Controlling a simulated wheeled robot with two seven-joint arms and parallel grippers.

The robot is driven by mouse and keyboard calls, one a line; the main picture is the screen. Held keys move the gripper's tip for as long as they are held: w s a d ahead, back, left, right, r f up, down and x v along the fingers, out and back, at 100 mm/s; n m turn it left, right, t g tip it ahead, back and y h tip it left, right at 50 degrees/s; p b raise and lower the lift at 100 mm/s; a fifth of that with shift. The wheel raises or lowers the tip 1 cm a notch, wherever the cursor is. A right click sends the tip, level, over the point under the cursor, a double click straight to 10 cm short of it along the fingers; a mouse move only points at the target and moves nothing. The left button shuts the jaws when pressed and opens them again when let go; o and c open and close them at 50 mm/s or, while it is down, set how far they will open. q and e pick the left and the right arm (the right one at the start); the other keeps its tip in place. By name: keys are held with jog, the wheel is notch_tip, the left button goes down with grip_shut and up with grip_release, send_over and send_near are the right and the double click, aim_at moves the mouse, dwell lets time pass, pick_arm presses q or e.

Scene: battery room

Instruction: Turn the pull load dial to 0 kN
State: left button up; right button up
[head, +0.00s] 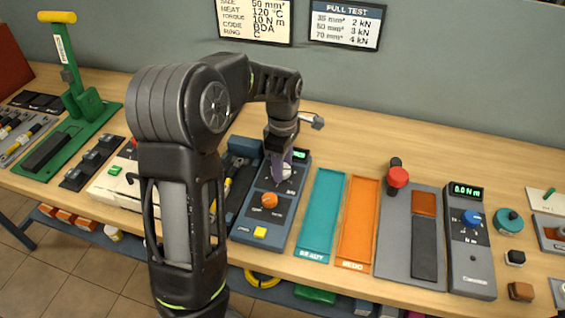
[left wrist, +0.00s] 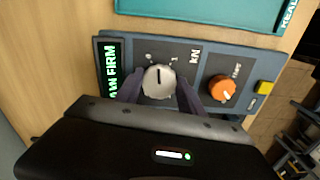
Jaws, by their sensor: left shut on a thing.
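The pull load dial is a round pale grey knob (left wrist: 159,82) on the blue-grey pull tester (head: 262,205), beside a "kN" label. My left gripper (head: 283,166) reaches down to it from above. In the left wrist view the fingers of the left gripper (left wrist: 160,90) are on both sides of the knob and shut on it. A dark line on the knob points toward the small scale marks above it; the exact value is hard to read. In the head view the gripper hides part of the knob. My right gripper is not in view.
The tester also has an orange knob (left wrist: 222,88), a yellow button (left wrist: 265,88) and a green-lit display (left wrist: 113,70) reading partly "AN FIRM". Teal (head: 322,215) and orange (head: 358,222) trays lie to its right. A red-knobbed press (head: 398,178) stands further right.

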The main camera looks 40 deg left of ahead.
pick_arm(q)
jog(key=shift+w+n+p, duration=0.1)
jog(key=shift+n+p, duration=0.7)
jog(key=shift+n, duration=1.5)
jog(key=o, duration=1.4)
jog(key=shift+c, duration=0.2)
jog(key=shift+r, duration=0.1)
notch_tip(320, 180, up, 8)
jog(key=shift+f+b, duration=0.2)
jog(key=shift+b, duration=0.2)
